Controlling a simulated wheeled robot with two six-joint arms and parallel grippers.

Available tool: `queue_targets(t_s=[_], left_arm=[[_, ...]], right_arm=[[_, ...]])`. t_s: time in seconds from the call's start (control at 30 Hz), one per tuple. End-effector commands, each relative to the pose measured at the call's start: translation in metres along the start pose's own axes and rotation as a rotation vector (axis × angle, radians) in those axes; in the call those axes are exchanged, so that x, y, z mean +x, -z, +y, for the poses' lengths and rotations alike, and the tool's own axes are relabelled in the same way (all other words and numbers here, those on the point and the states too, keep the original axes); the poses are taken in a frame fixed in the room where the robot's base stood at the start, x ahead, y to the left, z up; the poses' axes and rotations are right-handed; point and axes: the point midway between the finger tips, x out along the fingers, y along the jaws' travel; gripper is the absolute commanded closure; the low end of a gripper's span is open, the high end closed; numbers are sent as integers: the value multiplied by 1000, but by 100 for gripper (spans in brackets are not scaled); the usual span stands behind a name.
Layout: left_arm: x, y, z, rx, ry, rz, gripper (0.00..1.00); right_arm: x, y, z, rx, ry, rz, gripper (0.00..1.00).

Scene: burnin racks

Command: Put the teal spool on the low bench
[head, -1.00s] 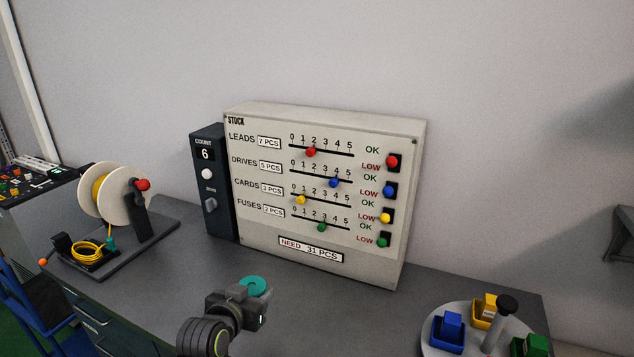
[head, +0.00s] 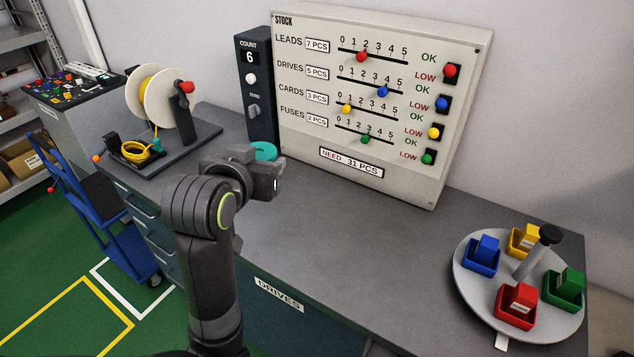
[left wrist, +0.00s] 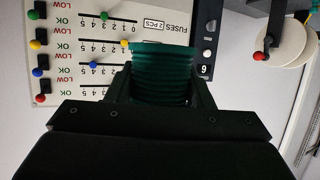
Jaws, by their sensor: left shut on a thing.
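The teal spool (head: 263,151) shows in the head view just beyond my left gripper (head: 268,172), above or at the grey bench top near the stock panel. In the left wrist view the ribbed teal spool (left wrist: 163,72) sits between the two fingers of my left gripper (left wrist: 163,95), which is shut on it. My gripper hides part of the spool in the head view. I cannot tell whether the spool touches the bench top. My right gripper is not in view. No bench in view is clearly the low bench.
The stock panel (head: 455,120) and count box (head: 252,118) stand behind the gripper. A cable reel (head: 150,100) is at left on the grey bench (head: 330,245). A round tray (head: 467,285) with coloured bins is at right. A blue cart (head: 120,245) stands on the green floor.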

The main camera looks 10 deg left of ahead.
Motion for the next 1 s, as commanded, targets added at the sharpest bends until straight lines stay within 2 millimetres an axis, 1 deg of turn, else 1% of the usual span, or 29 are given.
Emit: queue_targets(t_s=[0.07,0.17,0.27,0.3,0.37,0.4,0.5,0.6,0.7,0.8,0.9,1.0], left_arm=[[8,-2,1,6,-10,-5,79],[26,-8,5,17,-36,-9,79],[52,-19,10,31,-72,-12,79],[63,-25,13,37,-88,-12,79],[79,-36,16,45,-110,-13,79],[89,-45,18,51,-122,-13,79],[110,-67,22,60,-148,-12,79],[126,-87,23,66,-163,-9,79],[136,-103,24,70,-170,-7,79],[142,-112,24,71,-173,-2,79],[144,-117,24,72,-174,-1,79],[144,-117,24,72,-174,1,79]], right_arm=[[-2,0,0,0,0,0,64],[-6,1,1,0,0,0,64],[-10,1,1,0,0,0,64],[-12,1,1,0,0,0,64],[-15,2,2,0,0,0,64],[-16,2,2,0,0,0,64],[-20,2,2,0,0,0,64],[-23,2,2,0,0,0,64],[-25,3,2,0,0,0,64],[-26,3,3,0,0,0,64],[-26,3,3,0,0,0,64],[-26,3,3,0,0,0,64]])
